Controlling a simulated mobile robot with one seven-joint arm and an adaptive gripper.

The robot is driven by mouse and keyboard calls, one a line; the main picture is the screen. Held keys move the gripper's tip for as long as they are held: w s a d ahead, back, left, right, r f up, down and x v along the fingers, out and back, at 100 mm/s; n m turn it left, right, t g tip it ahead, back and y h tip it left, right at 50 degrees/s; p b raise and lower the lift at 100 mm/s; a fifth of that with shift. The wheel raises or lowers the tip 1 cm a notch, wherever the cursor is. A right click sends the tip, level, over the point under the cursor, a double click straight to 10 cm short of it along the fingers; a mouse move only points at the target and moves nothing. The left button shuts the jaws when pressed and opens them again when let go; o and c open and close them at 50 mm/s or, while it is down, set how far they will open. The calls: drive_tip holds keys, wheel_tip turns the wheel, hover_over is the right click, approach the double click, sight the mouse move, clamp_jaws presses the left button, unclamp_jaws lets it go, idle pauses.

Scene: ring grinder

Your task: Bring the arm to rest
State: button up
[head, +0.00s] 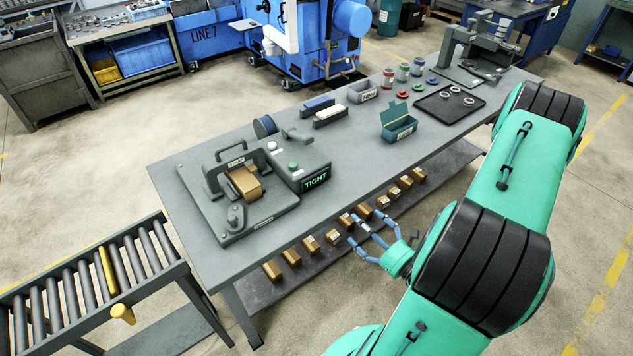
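My green arm comes in from the right of the head view. My gripper (358,236) has blue fingers that are spread apart, with nothing seen between them. It hangs in front of the long grey workbench (350,150), near its front edge, and several brown blocks on the lower shelf show behind it. On the bench stands a grey fixture (225,195) with a handle and a brown block (244,186) in it. Beside it a control box (303,170) shows "TIGHT" in green letters.
A roller conveyor (60,310) stands at the lower left. A green open box (398,122), a black tray with rings (430,106) and small coloured jars lie on the bench's right half. A blue machine (325,40) stands behind. The floor at lower right is clear.

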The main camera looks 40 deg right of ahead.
drive_tip(key=shift+w, duration=3.9)
drive_tip(key=shift+s, duration=0.1)
drive_tip(key=s, duration=0.9)
drive_tip(key=shift+s, duration=0.35)
drive_tip(key=shift+r, duration=0.1)
